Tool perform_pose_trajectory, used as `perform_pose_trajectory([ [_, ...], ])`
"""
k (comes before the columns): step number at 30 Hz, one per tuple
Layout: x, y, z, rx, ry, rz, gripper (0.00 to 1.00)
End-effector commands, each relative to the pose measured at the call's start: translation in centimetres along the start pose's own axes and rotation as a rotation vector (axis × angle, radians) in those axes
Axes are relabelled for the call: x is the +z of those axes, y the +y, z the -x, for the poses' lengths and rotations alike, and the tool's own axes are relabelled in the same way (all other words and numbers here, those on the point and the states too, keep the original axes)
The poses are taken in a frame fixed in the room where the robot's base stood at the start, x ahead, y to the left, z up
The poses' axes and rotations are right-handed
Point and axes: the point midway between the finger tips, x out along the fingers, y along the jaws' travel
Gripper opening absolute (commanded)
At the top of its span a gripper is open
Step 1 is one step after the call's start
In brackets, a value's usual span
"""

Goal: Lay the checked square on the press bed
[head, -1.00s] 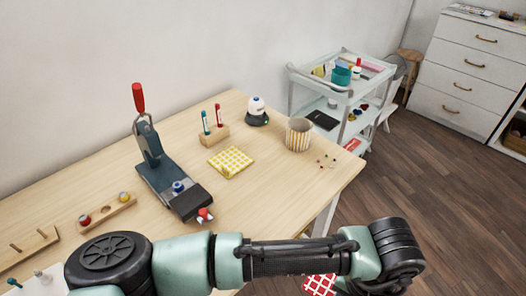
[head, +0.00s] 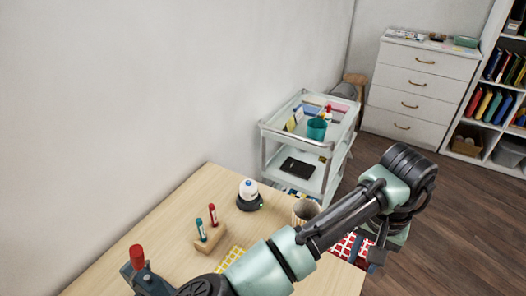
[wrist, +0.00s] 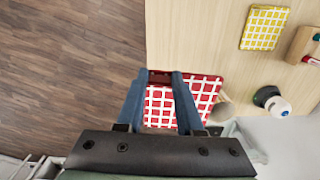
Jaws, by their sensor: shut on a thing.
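My gripper (wrist: 158,76) is shut on a red-and-white checked square (wrist: 207,90). In the wrist view the square lies between and beyond the two blue fingers. In the head view the red checked square (head: 345,246) shows beyond my arm, near the table's right edge; my arm hides part of it. The press (head: 148,284) is at the bottom left of the head view, cut off by the frame. Its red handle (head: 137,256) shows, but its bed is hidden or out of frame. A yellow checked square (wrist: 265,28) lies flat on the table, partly behind my arm in the head view.
On the table (head: 180,213) stand a wooden block with two pens (head: 212,236), a white-and-dark rounded device (head: 249,195) and a striped cup (head: 305,211), close to my arm. A white cart (head: 270,140) stands behind the table. Wooden floor is open at right.

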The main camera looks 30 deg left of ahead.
Motion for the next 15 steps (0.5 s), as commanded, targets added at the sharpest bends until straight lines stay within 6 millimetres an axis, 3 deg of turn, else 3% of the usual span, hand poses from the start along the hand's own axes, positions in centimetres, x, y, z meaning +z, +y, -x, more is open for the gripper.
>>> perform_pose_trajectory([
  [1,-0.8,-1.0,3.0,0.007,-0.006,0.009,0.00],
  [5,-1.2,-5.1,4.9,0.009,-0.010,0.041,0.00],
  [9,1.1,-9.7,3.9,0.014,-0.012,0.087,0.00],
  [15,6.6,-13.8,0.4,0.010,-0.006,0.121,0.00],
])
